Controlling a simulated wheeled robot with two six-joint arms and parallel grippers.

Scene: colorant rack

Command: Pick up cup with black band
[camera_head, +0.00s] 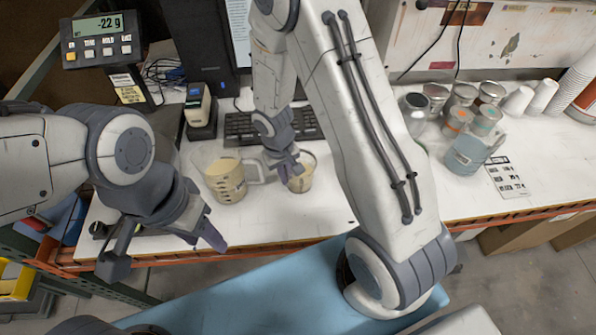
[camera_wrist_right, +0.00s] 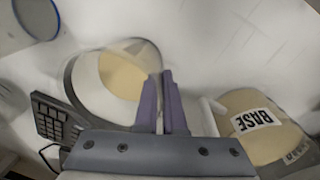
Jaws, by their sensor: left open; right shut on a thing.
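A clear cup (camera_head: 302,180) with beige contents and a dark line near its rim stands on the white table, right of the jug, in the head view. In the right wrist view the cup (camera_wrist_right: 90,85) shows from above. My right gripper (camera_head: 287,174) is shut on the cup's wall near the rim; it also shows in the right wrist view (camera_wrist_right: 163,105). The far part of the band is hidden by the fingers. My left gripper (camera_head: 160,248) is open and empty at the table's front left edge.
A jug with beige contents (camera_head: 226,181) stands close left of the cup; its label reads BASE in the right wrist view (camera_wrist_right: 262,128). A keyboard (camera_head: 245,127) lies behind. Cans (camera_head: 462,97), a grey-blue container (camera_head: 468,152) and stacked cups (camera_head: 571,90) stand at right.

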